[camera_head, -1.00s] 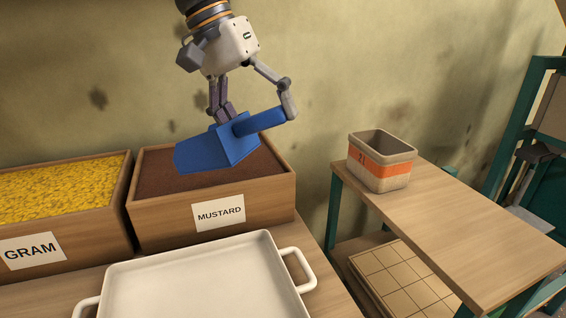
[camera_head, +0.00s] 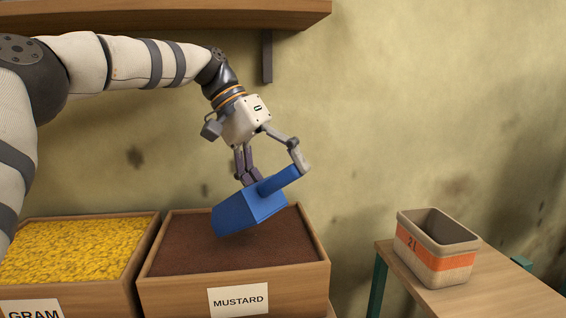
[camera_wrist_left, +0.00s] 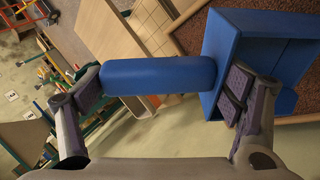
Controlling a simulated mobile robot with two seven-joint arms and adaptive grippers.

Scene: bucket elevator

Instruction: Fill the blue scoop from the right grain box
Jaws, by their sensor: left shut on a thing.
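The blue scoop (camera_head: 250,207) is held by my left gripper (camera_head: 272,168) above the right grain box (camera_head: 160,285), labelled MUSTARD and full of dark brown grain (camera_head: 200,255). The scoop is tilted, its handle up to the right and its body down to the left. Whether the scoop's lower edge touches the grain I cannot tell, and its inside is hidden in the head view. In the left wrist view the fingers (camera_wrist_left: 165,105) sit at the two ends of the blue handle, and the scoop body (camera_wrist_left: 225,55) is at the right. My right gripper is not in view.
A GRAM box (camera_head: 100,292) with yellow grain stands left of the mustard box. A wooden shelf (camera_head: 200,14) hangs on the wall above.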

